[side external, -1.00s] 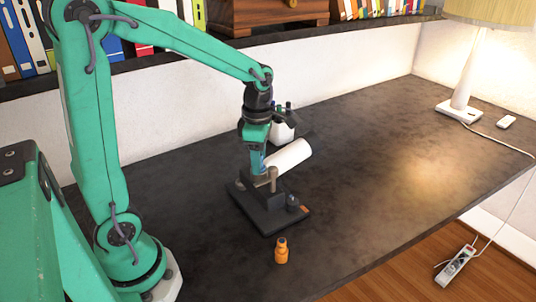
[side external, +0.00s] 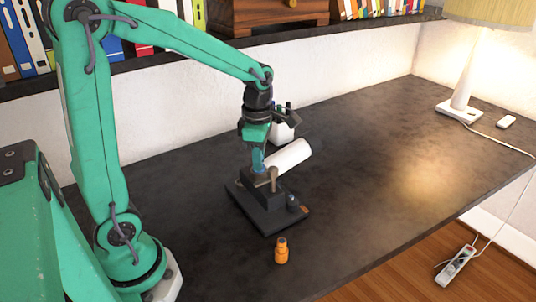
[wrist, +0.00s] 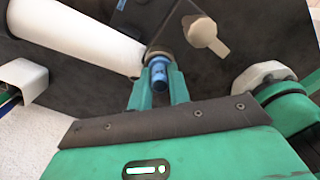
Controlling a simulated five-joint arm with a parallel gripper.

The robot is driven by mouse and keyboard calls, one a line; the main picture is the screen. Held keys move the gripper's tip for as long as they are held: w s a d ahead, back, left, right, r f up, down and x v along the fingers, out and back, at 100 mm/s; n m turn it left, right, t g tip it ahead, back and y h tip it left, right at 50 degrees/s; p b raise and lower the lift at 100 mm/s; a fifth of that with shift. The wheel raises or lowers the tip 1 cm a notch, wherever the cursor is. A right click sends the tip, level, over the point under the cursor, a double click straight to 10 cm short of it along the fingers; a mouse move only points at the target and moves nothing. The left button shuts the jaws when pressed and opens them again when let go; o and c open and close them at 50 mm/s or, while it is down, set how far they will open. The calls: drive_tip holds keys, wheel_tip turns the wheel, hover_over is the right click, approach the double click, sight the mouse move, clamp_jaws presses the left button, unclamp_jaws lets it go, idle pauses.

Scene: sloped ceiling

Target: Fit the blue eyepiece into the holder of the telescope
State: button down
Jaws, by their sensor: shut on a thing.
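The telescope's white tube (side external: 288,158) lies tilted on a dark base (side external: 262,215). It also shows in the wrist view (wrist: 75,38), with a round holder (wrist: 158,56) beside its near end. My gripper (wrist: 158,74) is shut on the blue eyepiece (wrist: 158,79), whose far end is at the holder. I cannot tell whether that end is inside the holder or just against it. In the side view my gripper (side external: 257,153) is above the tube's left end, with the blue eyepiece (side external: 258,162) partly hidden.
An orange bottle-like piece (side external: 281,251) stands in front of the base. A white container (side external: 283,128) stands behind the telescope. A lamp (side external: 460,95) stands far right. The table's right half is largely clear.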

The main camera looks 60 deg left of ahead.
sight(242, 168)
drive_tip(key=shift+r, duration=5.05)
drive_tip(key=shift+w+a+f, duration=0.15)
drive_tip(key=shift+a+f, duration=0.25)
drive_tip(key=shift+f, duration=0.1)
drive_tip(key=a+f+n, duration=0.2)
drive_tip(key=a+f, duration=0.3)
drive_tip(key=f, duration=0.3)
drive_tip(key=a+f+n, duration=0.2)
drive_tip(key=a+f, duration=0.2)
drive_tip(key=f, duration=0.4)
drive_tip(key=shift+w+a, duration=0.3)
drive_tip(key=shift+a, duration=0.05)
drive_tip(key=shift+f, duration=1.8)
drive_tip(key=shift+f, duration=0.15)
